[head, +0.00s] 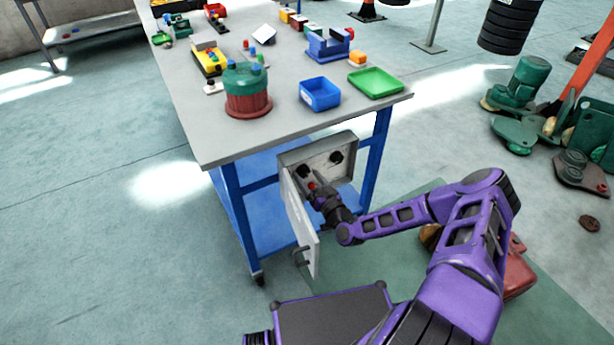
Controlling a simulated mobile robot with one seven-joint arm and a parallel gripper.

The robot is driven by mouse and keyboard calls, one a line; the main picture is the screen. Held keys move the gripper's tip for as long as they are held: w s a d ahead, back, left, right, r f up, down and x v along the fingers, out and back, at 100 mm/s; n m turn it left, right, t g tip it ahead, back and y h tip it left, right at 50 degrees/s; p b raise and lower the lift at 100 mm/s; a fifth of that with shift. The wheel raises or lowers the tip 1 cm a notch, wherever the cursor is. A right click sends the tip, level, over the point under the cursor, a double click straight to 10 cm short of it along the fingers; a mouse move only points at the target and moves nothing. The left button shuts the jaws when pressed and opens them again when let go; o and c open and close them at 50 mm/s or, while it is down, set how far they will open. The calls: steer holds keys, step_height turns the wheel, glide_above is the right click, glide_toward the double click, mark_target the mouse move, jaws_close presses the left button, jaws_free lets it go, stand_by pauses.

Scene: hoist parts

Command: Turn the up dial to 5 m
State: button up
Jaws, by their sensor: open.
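An open grey control box (346,143) hangs under the front edge of the workbench. Its door (302,222) is swung out toward me, with a handle low on it. Inside the box are two round black dials, a right dial (336,157) and a left dial (304,171). Their labels and settings are too small to read, so I cannot tell which is the up dial. My gripper (316,187) is at the box opening, just below the left dial, with open jaws. A small red part (312,186) shows by its fingers; I cannot tell whether they touch anything.
The bench top (215,142) holds a green-and-red drum (247,98), a blue bin (320,95), a green tray (375,82) and several small parts. The open door stands close on the left of my gripper. Green machine parts (521,84) lie on the floor at right.

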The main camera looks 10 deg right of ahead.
steer(key=shift+w+a, duration=0.15)
steer(key=shift+w, duration=0.35)
jaws_close()
steer(key=n+b, duration=0.1)
steer(key=n, duration=0.3)
steer(key=shift+n+b, duration=0.75)
steer(key=shift+n, duration=1.05)
